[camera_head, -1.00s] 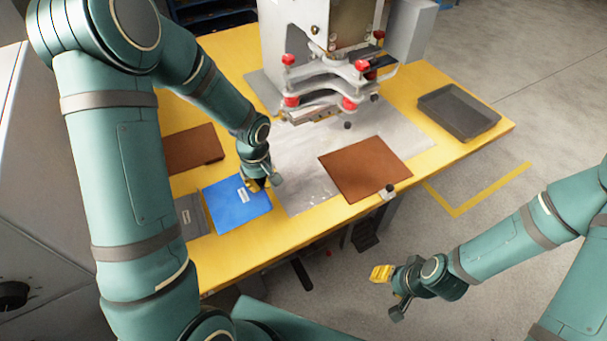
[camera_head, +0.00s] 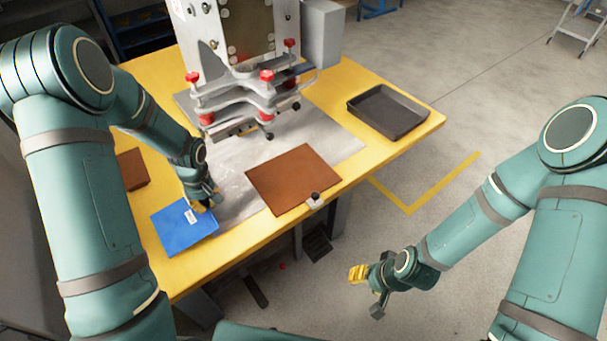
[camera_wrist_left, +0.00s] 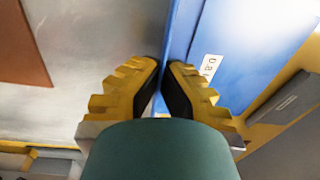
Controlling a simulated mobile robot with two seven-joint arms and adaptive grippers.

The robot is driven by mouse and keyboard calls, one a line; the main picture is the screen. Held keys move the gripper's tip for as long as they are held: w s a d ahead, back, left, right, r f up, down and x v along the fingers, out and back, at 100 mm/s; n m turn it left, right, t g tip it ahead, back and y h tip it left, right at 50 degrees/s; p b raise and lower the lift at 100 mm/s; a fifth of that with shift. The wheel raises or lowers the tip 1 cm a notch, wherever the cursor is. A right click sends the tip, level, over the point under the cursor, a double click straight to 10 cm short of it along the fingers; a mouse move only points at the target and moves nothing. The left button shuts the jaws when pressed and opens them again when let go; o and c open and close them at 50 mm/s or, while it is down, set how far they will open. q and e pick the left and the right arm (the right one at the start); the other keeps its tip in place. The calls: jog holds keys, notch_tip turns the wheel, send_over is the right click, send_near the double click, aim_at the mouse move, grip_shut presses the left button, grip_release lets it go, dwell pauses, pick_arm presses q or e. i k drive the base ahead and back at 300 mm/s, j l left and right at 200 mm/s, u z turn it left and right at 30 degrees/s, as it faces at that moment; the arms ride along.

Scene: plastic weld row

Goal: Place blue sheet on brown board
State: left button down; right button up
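The blue sheet (camera_head: 178,232), with a small white label, is at the left front of the yellow table. My left gripper (camera_head: 204,205) is at its right edge. In the left wrist view, the yellow-and-black fingers (camera_wrist_left: 162,90) are close together with the edge of the blue sheet (camera_wrist_left: 235,60) between them. Whether the sheet is clear of the table I cannot tell. The brown board (camera_head: 293,180) lies flat on the metal plate, right of the sheet. My right gripper (camera_head: 358,273) is out over the floor, away from the table; its finger gap does not show clearly.
A press with red knobs (camera_head: 240,95) stands behind the brown board. A dark tray (camera_head: 388,110) sits at the right end of the table. Another brown piece (camera_head: 133,169) lies behind my left arm. A small clamp (camera_head: 315,201) is at the board's front edge. Bare metal plate (camera_head: 225,165) separates sheet and board.

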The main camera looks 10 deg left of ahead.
aim_at(290, 172)
jog(key=i+l, duration=0.25)
jog(key=l, duration=0.15)
jog(key=i+l, duration=0.15)
jog(key=i, duration=0.15)
jog(key=i+l+z, duration=0.1)
jog(key=i, duration=0.2)
jog(key=l, duration=0.05)
